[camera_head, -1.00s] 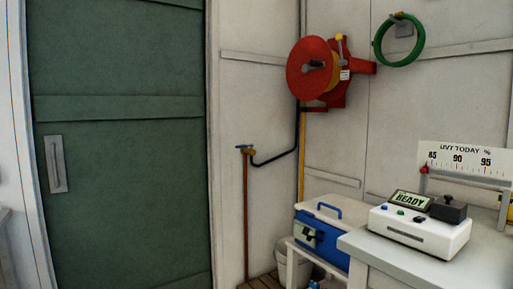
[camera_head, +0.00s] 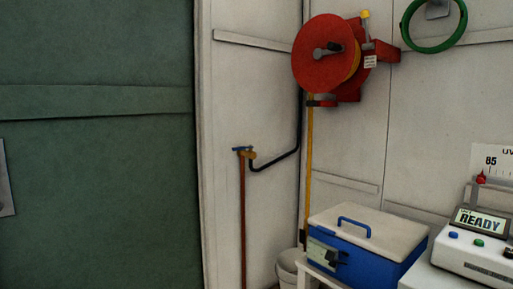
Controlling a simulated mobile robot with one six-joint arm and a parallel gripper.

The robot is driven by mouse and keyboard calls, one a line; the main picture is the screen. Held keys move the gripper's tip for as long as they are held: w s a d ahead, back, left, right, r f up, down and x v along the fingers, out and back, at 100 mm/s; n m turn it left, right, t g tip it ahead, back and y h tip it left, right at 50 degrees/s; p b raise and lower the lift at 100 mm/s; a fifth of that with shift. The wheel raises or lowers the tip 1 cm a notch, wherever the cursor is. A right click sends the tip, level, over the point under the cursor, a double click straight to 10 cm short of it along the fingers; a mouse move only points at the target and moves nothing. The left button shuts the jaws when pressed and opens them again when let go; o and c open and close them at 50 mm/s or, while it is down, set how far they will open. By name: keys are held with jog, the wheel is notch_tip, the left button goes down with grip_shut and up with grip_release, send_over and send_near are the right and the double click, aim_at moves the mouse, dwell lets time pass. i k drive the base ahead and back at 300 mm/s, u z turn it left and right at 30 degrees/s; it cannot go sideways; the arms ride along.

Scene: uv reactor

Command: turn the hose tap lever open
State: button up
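The hose tap (camera_head: 247,154) is a brass fitting on top of a thin brown standpipe (camera_head: 242,220) against the white wall, left of centre. Its blue lever (camera_head: 242,149) sits on top and looks roughly level; it is too small to tell its exact angle. A black hose (camera_head: 279,160) runs from the tap, bending up to the red hose reel (camera_head: 326,54) on the wall. My gripper is not in view.
A green sliding door (camera_head: 95,200) fills the left side. A blue cool box (camera_head: 365,245) with a white lid stands right of the tap, with a pale bin (camera_head: 288,268) beside it. A white instrument reading READY (camera_head: 475,255) is at far right.

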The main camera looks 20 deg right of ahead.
aim_at(239, 149)
jog(key=u, duration=0.15)
jog(key=i, duration=0.65)
jog(key=u, duration=0.75)
jog(key=i, duration=0.45)
jog(key=u, duration=0.35)
